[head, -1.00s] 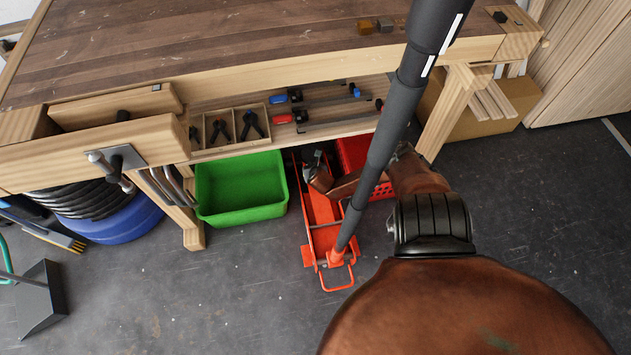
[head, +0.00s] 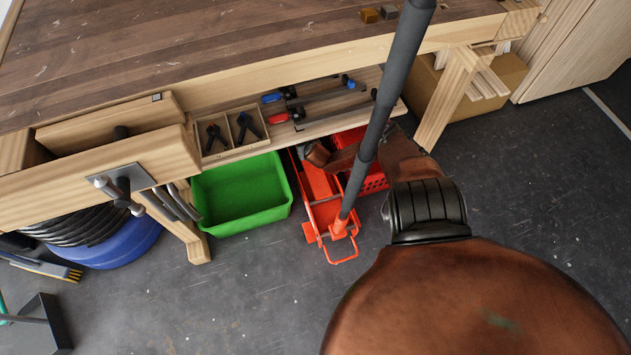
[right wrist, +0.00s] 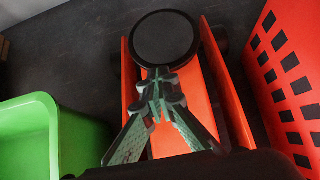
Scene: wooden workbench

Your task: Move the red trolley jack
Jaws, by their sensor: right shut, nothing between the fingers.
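The red trolley jack (head: 323,210) stands on the floor, its far end under the workbench shelf. Its long dark grey handle (head: 378,115) rises from the near end, leaning up and right past the bench's front edge. In the right wrist view, its round black saddle (right wrist: 165,38) sits between red side plates (right wrist: 215,75). My right gripper (right wrist: 157,82) is shut and empty, its fingertips at the saddle's near edge; whether they touch it I cannot tell. In the head view that gripper is hidden beneath the shelf. My left gripper is out of view.
A green bin (head: 240,222) stands close left of the jack, and a red perforated crate (head: 375,183) close right. A bench leg (head: 447,100) and a cardboard box (head: 500,80) are farther right. Tools lie on the shelf (head: 345,115). The floor in front is clear.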

